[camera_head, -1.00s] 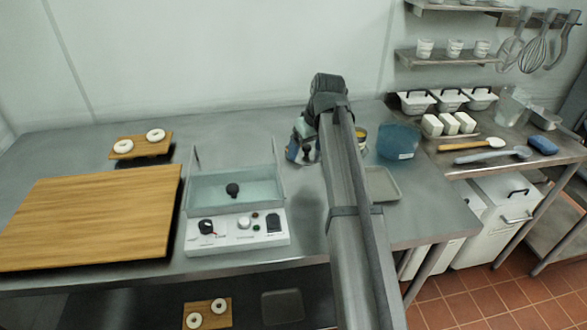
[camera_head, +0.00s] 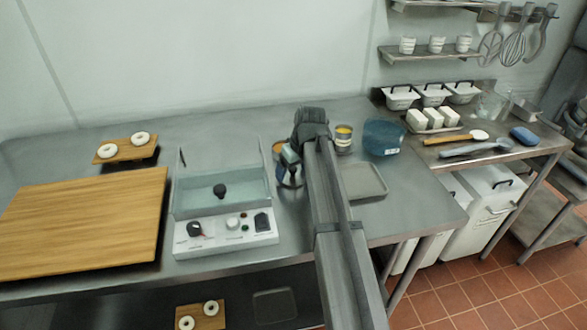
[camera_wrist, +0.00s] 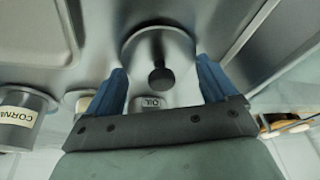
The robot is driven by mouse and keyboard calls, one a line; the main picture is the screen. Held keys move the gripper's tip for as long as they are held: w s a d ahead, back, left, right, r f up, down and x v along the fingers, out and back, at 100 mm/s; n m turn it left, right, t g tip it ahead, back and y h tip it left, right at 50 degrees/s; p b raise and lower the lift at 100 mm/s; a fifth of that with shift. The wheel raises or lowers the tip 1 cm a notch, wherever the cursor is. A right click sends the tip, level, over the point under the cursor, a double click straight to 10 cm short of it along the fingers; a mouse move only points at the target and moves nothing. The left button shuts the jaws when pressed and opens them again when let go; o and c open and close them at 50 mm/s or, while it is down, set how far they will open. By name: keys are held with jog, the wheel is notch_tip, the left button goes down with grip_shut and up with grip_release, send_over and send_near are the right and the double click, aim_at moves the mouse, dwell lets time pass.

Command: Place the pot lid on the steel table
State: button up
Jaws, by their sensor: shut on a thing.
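The pot lid (camera_wrist: 140,52) is a round grey disc with a black knob; it sits between my two blue fingertips in the wrist view. My gripper (camera_wrist: 160,82) is shut on it. In the head view my gripper (camera_head: 290,160) is over the steel table (camera_head: 235,132), right of the kettle, and my arm hides part of it. The lid shows there only as a small grey edge, so I cannot tell whether it touches the table.
A grey tray (camera_head: 363,181), a blue tub (camera_head: 384,139) and a canister (camera_head: 343,139) stand to the right. A wooden board (camera_head: 85,225) lies left. The table behind the kettle is clear.

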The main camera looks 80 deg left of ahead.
aim_at(302, 182)
jog(key=shift+f, duration=0.15)
jog(key=o, duration=1)
jog(key=shift+o, duration=0.2)
jog(key=v, duration=1.2)
